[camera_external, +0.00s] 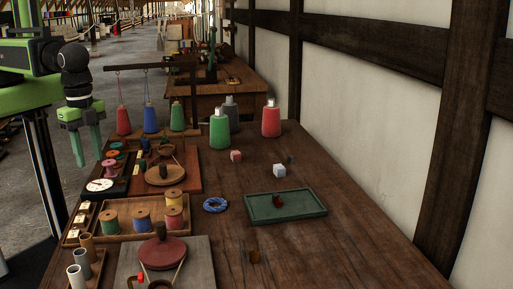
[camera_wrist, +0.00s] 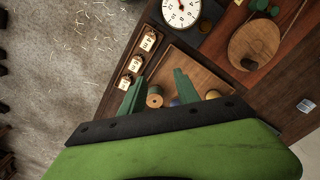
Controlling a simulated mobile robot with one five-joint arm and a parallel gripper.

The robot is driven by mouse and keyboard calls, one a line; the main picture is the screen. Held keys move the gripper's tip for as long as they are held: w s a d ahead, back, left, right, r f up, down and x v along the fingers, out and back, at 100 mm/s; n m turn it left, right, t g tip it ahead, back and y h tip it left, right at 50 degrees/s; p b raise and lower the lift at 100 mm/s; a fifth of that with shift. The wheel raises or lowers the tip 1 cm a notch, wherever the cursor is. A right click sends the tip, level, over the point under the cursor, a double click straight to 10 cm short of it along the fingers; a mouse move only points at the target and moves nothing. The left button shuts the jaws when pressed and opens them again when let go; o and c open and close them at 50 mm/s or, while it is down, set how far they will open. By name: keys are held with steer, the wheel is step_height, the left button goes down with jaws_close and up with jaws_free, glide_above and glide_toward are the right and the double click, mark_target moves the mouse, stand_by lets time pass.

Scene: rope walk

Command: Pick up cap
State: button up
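My gripper (camera_external: 88,160) is at the left in the external view, raised beside the bench with its green fingers pointing down. In the wrist view the two green fingers (camera_wrist: 158,92) stand apart with nothing held between them. I cannot tell for sure which thing is the cap. Small candidates on the bench are a red block (camera_external: 236,156), a white block (camera_external: 279,170), a small dark green piece (camera_external: 291,159) and a brown piece (camera_external: 254,257) near the front. A small dark red piece (camera_external: 277,201) sits in the green tray (camera_external: 312,211). My gripper is apart from all of these.
A tray of thread spools (camera_external: 143,218), a dial (camera_external: 100,185) and round wooden discs (camera_external: 165,175) crowd the bench's left side. Tall thread cones (camera_external: 220,132) stand at the back. A blue ring (camera_external: 215,204) lies mid-bench. The right front of the bench is clear.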

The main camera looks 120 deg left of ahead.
mark_target(290, 159)
steer(key=shift+o, duration=0.5)
steer(key=shift+s, duration=0.1)
